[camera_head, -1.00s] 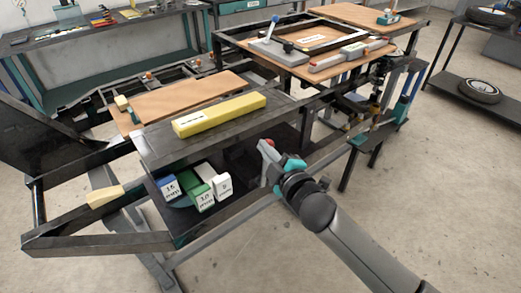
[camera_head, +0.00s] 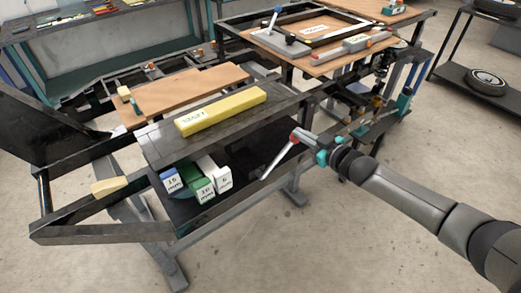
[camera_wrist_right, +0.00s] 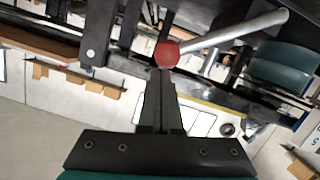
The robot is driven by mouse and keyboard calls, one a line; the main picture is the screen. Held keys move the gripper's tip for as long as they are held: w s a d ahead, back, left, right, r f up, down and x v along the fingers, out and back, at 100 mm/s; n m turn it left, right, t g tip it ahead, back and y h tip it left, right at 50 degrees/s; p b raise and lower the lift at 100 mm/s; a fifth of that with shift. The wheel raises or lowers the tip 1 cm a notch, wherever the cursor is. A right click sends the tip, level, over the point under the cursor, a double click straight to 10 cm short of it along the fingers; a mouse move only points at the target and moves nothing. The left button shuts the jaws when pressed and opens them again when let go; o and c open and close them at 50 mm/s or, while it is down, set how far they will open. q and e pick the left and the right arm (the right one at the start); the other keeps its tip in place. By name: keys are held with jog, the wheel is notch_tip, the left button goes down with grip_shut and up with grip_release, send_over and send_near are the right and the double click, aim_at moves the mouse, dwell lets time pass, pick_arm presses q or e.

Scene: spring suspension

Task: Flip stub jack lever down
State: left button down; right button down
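The stub jack lever is a grey rod (camera_head: 279,159) with a red knob (camera_head: 294,137). In the head view it slants up and right from the dark lower tray of the bench. In the right wrist view the red knob (camera_wrist_right: 167,54) sits just beyond my fingertips, and the rod (camera_wrist_right: 235,32) runs off to the upper right. My right gripper (camera_head: 304,136) is at the knob end; its fingers (camera_wrist_right: 160,85) look closed together. I cannot tell whether they touch the knob. The lever's pivot is hard to make out. My left gripper is not in view.
White, green and blue labelled blocks (camera_head: 203,180) stand in the lower tray left of the lever. A yellow bar (camera_head: 221,111) lies on the dark shelf (camera_head: 160,145) above. Bench frame bars and clamps (camera_head: 375,100) crowd the right arm. The floor (camera_head: 330,240) in front is clear.

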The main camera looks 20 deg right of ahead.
jog(key=shift+m+y, duration=0.4)
jog(key=shift+m, duration=0.3)
jog(key=shift+w+d+f+b, duration=0.15)
jog(key=shift+d+f+b, duration=0.35)
jog(key=shift+f+b, duration=0.2)
jog(key=shift+w+d+f+b, duration=0.1)
jog(key=shift+d+f+b, duration=0.4)
jog(key=shift+f, duration=0.25)
jog(key=shift+w+d+f+b, duration=0.15)
jog(key=shift+d+f+b, duration=0.3)
jog(key=shift+f+b, duration=0.3)
jog(key=shift+f+g, duration=0.1)
jog(key=shift+g, duration=0.2)
notch_tip(320, 180, up, 5)
jog(key=p, duration=0.5)
jog(key=p+v, duration=0.1)
jog(key=v, duration=0.8)
jog(key=shift+s+d, duration=0.2)
jog(key=shift+s, duration=0.2)
jog(key=shift+f, duration=0.1)
